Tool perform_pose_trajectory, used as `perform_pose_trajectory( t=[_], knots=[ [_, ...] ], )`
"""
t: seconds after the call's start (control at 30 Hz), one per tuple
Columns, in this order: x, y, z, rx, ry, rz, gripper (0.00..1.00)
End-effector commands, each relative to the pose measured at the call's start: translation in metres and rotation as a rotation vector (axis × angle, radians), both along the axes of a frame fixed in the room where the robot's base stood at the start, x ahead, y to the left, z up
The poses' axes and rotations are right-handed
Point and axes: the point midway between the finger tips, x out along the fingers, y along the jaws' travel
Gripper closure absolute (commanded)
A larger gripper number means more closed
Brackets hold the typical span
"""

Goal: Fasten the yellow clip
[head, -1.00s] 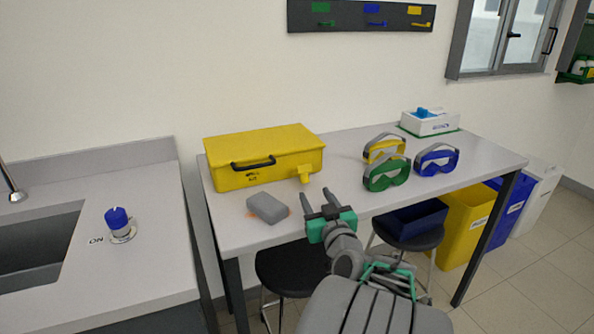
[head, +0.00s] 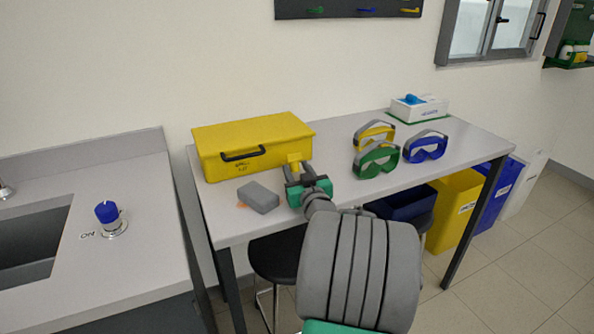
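The yellow clip (head: 294,160) is on the front of the yellow case (head: 215,170), near its right end, and sticks out toward me. The case lid looks closed. My gripper (head: 298,172) is in front of the clip, above the table's front part. Its two grey fingers are apart and point at the clip, whose lower end shows between or just behind them. I cannot tell whether they touch it. The green gripper body hides the table just below.
A grey block (head: 258,197) lies on the table (head: 335,178), left of my gripper. Green goggles (head: 376,160), yellow goggles (head: 374,132) and blue goggles (head: 426,147) stand to the right. A white box (head: 419,108) is at the back right. A stool (head: 272,262) is below.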

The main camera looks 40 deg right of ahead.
Motion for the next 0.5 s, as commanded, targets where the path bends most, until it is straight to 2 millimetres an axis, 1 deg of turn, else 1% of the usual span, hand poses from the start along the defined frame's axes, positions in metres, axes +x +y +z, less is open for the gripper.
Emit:
perform_pose_trajectory(
  t=[0.03,0.07,0.4,0.5],
  knots=[
    [0.0000,-0.0001,-0.0001,0.000,0.000,0.000,0.69],
    [0.0000,-0.0001,-0.0001,0.000,0.000,0.000,0.71],
    [-0.0002,0.0000,-0.0003,0.000,0.001,0.000,0.99],
    [-0.0002,0.0000,-0.0003,0.000,0.001,0.000,1.00]
  ],
)
